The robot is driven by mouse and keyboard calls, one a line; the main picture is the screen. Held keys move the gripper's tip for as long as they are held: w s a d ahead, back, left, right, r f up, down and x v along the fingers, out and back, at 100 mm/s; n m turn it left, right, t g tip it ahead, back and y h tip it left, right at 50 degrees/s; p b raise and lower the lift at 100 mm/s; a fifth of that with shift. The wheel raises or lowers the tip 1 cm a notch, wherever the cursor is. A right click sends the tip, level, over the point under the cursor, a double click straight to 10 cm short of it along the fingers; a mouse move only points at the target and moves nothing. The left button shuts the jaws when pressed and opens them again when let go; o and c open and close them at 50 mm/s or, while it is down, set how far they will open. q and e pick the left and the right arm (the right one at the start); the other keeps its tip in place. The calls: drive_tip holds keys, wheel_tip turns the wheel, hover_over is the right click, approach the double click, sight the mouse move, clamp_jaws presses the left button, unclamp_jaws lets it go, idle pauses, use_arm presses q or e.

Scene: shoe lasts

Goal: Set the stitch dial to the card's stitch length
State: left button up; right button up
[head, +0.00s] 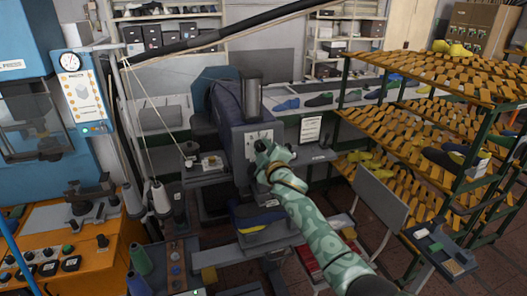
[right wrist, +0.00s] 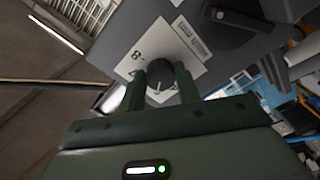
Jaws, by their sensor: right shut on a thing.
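The stitch dial is a dark round knob (right wrist: 160,74) on a white plate (right wrist: 135,50) in the right wrist view. The figure 8 reads on the plate; other marks are partly hidden by my fingers. A pale line shows on the knob, pointing down in that view. My right gripper (right wrist: 162,86) is shut on the knob, one finger on each side. In the head view my right gripper (head: 267,158) is at the front of the grey sewing machine (head: 228,108), covering the dial. A white card (head: 311,130) stands right of the dial; its writing is too small to read. My left gripper is out of view.
Another dark knob (right wrist: 235,18) sits beside the dial plate. Shoe racks (head: 440,150) stand at the right, with a grey chair (head: 380,195) before them.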

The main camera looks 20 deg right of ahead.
drive_tip(key=shift+n, duration=0.6)
drive_tip(key=o, duration=1)
drive_tip(key=shift+w, duration=0.1)
drive_tip(key=shift+s+d, duration=0.1)
drive_tip(key=shift+s, duration=0.3)
drive_tip(key=s, duration=1.5)
drive_tip(key=shift+s+d, duration=0.25)
drive_tip(key=shift+s, duration=0.05)
